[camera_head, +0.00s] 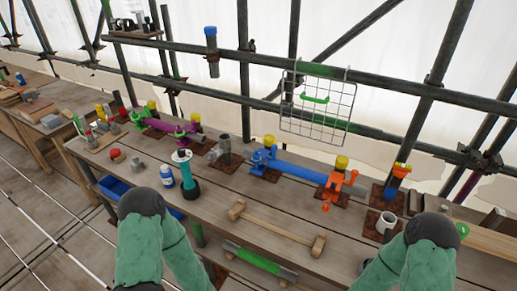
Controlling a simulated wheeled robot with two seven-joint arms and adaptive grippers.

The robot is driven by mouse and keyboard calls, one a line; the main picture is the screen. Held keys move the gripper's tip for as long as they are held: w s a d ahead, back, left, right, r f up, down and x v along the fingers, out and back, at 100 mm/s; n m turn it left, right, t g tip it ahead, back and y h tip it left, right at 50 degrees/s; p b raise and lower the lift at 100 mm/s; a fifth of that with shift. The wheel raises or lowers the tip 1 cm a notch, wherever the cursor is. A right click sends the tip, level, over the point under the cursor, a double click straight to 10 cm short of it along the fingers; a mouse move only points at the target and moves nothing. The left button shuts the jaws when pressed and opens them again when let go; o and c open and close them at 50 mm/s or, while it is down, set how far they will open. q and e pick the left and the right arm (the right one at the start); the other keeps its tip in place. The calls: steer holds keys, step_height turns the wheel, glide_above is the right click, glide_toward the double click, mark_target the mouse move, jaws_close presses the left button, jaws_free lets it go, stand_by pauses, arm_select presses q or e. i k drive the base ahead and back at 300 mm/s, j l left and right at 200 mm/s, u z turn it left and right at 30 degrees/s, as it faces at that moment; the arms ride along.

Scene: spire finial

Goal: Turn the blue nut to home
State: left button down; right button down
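No part is clearly marked as the blue nut. A blue clamp fitting (258,158) with a yellow cap (269,140) sits at the left end of a blue tube (300,172) on the bench. An orange clamp (335,182) with a yellow top holds the tube's right end. Another blue piece (211,31) caps a short upright tube on the upper rail. My two green-sleeved arms show at the bottom of the head view, bent with their forearms pointing down. Both grippers are out of the picture.
The wooden bench (270,222) carries a mallet (275,228), a teal-and-black object (186,174), a small blue-and-white bottle (167,176) and a white mug (386,221). A wire basket panel (318,108) hangs behind. Scaffold tubes cross the back. Bare bench lies around the mallet.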

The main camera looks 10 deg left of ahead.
mark_target(256, 157)
steer(key=i+j+z, duration=0.1)
steer(key=j+z, duration=0.9)
steer(key=j, duration=0.7)
steer(key=k+j+z, duration=0.1)
steer(key=j, duration=0.6)
steer(key=k+j+z, duration=0.1)
steer(key=j, duration=0.6)
steer(key=k, duration=0.65)
